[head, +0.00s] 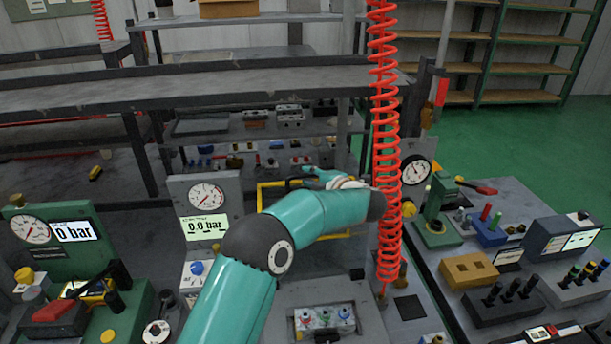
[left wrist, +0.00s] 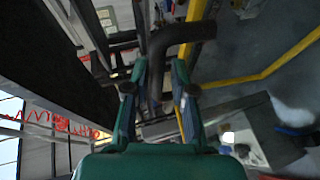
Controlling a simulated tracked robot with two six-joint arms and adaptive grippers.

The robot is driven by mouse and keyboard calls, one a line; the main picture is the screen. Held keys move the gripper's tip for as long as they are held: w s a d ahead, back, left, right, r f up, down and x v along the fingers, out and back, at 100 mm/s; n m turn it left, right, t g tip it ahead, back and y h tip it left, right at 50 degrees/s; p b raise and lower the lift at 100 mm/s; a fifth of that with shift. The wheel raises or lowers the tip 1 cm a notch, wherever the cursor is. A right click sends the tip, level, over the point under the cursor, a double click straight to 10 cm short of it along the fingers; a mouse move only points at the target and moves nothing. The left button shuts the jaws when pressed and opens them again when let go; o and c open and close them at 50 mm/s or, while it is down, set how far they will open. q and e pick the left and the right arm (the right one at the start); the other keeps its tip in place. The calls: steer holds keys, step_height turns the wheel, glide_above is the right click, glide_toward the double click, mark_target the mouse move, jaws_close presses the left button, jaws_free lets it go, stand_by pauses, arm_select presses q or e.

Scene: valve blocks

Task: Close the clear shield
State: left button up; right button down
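The clear shield shows as a yellow frame (head: 262,197) in the middle of the head view, standing behind my left forearm; its clear pane is hard to make out. The yellow frame also runs along the right of the left wrist view (left wrist: 285,62). A dark bent handle (left wrist: 158,62) lies by the frame, and in the head view its dark bar (head: 294,182) shows near the top. My left gripper (head: 312,173) is at this handle. In the left wrist view its fingers (left wrist: 159,78) are apart, with the handle between the tips; contact is unclear. My right gripper is out of view.
A red coiled hose (head: 385,150) hangs just right of my left wrist. A gauge panel (head: 206,200) reading 0.0 bar stands left of the frame. A grey block with several knobs (head: 325,319) is in front. Valve benches stand on both sides.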

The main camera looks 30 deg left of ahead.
arm_select(q)
steer(key=shift+w+a+f, duration=0.15)
steer(key=shift+w+a, duration=0.05)
steer(key=shift+a, duration=0.3)
steer(key=shift+w, duration=0.15)
steer(key=shift+a, duration=0.1)
steer(key=shift+c, duration=0.7)
jaws_close()
